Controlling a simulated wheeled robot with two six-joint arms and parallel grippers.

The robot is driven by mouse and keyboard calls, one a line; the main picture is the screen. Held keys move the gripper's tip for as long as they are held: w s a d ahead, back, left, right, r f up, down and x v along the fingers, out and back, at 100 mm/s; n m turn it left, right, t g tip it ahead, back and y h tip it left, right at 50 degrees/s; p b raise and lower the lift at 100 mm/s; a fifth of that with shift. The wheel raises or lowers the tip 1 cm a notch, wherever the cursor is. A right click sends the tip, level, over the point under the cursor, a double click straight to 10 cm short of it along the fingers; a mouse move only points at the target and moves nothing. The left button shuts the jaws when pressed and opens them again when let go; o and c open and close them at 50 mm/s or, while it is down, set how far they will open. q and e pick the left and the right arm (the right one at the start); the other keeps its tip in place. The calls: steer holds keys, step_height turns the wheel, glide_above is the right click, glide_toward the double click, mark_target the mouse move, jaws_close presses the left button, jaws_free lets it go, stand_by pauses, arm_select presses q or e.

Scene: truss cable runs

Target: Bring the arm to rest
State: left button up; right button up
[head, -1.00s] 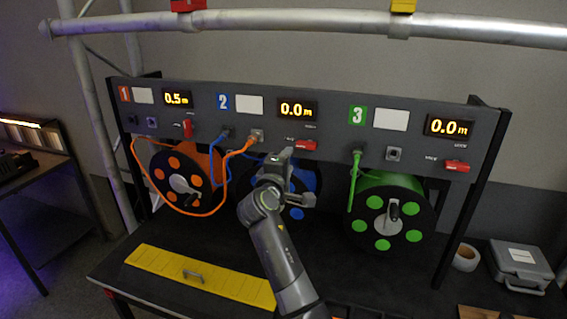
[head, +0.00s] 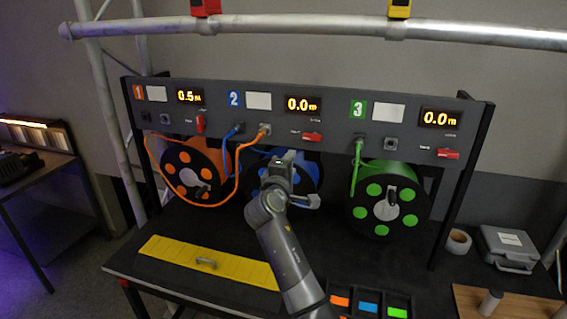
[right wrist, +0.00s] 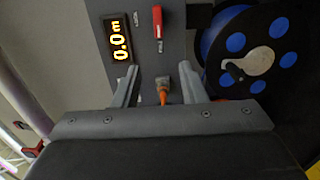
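One arm shows in the head view, rising from the bottom centre, with my right gripper (head: 300,180) in front of the blue reel (head: 312,177) below panel section 2. In the right wrist view its two fingers (right wrist: 162,88) are spread apart with nothing gripped between them. An orange plug (right wrist: 162,93) sits in a panel socket beyond the gap. The orange cable (head: 226,198) loops from that plug (head: 265,129) down to the left, past the orange reel (head: 190,172). My left gripper is out of view.
The grey panel (head: 330,122) has displays reading 0.5, 0.0 and 0.0 m. A green reel (head: 388,200) stands right of the arm. A truss tube (head: 300,27) crosses above. A grey case (head: 508,246) sits at right.

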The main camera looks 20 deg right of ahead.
steer(key=s+d+f+m+g+y, duration=0.25)
steer(key=s+d+f+m, duration=0.2)
steer(key=s+f, duration=0.7)
steer(key=s+d+f+m+g+y, duration=0.1)
steer(key=s+d+f+m+g, duration=0.4)
steer(key=s+f, duration=0.6)
steer(key=s+a+f+m+g+y, duration=0.1)
steer(key=s+f+g+y, duration=0.15)
steer(key=s, duration=1.15)
steer(key=s+f+m+g+y, duration=0.1)
steer(key=s+f+m+y, duration=0.15)
steer(key=s, duration=1.05)
step_height(320, 180, down, 34)
steer(key=s+d+g+b, duration=0.1)
steer(key=g+b, duration=0.1)
steer(key=b, duration=0.5)
arm_select(q)
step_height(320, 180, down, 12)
steer(key=b, duration=0.5)
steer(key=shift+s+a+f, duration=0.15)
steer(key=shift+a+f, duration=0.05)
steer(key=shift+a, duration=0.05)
arm_select(e)
steer(key=s+f, duration=0.7)
steer(key=f, duration=0.3)
steer(key=s+f, duration=0.7)
steer(key=f, duration=0.3)
steer(key=shift+s+a+n+g, duration=0.25)
steer(key=shift+a+n+g, duration=0.15)
steer(key=shift+a, duration=0.05)
